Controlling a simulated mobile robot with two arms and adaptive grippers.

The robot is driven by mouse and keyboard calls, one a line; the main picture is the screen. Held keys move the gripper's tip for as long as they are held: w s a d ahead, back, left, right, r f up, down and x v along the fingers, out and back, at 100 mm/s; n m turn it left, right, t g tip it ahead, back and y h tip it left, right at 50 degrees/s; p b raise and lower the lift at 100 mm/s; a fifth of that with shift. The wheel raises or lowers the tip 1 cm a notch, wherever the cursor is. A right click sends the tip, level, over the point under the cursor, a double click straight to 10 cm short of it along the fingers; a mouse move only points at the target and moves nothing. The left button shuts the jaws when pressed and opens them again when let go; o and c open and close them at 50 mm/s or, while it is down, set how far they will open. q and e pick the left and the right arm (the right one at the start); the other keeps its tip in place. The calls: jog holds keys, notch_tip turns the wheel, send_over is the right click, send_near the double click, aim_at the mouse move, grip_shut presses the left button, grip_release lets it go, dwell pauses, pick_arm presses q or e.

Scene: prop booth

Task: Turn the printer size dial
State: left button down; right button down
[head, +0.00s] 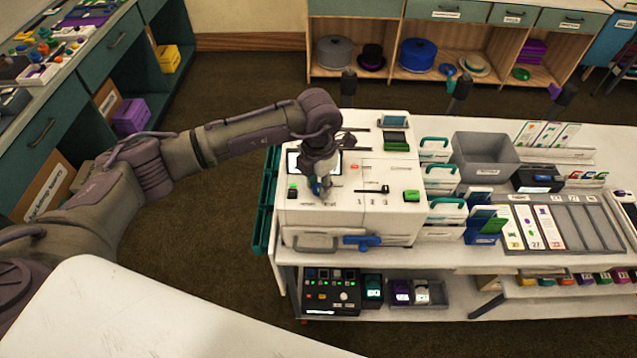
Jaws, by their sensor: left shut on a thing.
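The printer (350,213) is a white box at the left end of the white counter. My left gripper (321,188) points down onto the printer's top, just in front of the screen. Its fingers are shut on a small knob that appears to be the size dial. The fingers largely hide the knob, so its setting cannot be read. My right gripper is not in view.
A grey bin (484,158), card holders and a card tray (567,227) stand right of the printer. A blue handle (363,242) sticks out of its front. A lower shelf holds a black control box (331,292). Green-fronted cabinets stand at left and back.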

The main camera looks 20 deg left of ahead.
aim_at(318, 187)
pick_arm(q)
jog(key=m+b, duration=0.2)
jog(key=b, duration=0.1)
jog(key=m+b, duration=0.2)
jog(key=b, duration=0.2)
jog(key=m+b, duration=0.2)
jog(key=b, duration=0.2)
jog(key=shift+f+m, duration=0.25)
jog(key=shift+m, duration=0.05)
jog(key=shift+r+m+b, duration=0.25)
jog(key=shift+m+b, duration=0.85)
jog(key=shift+b, duration=0.2)
jog(key=c, duration=0.8)
grip_release()
jog(key=shift+c, duration=0.2)
jog(key=shift+r, duration=0.15)
notch_tip(318, 187, up, 12)
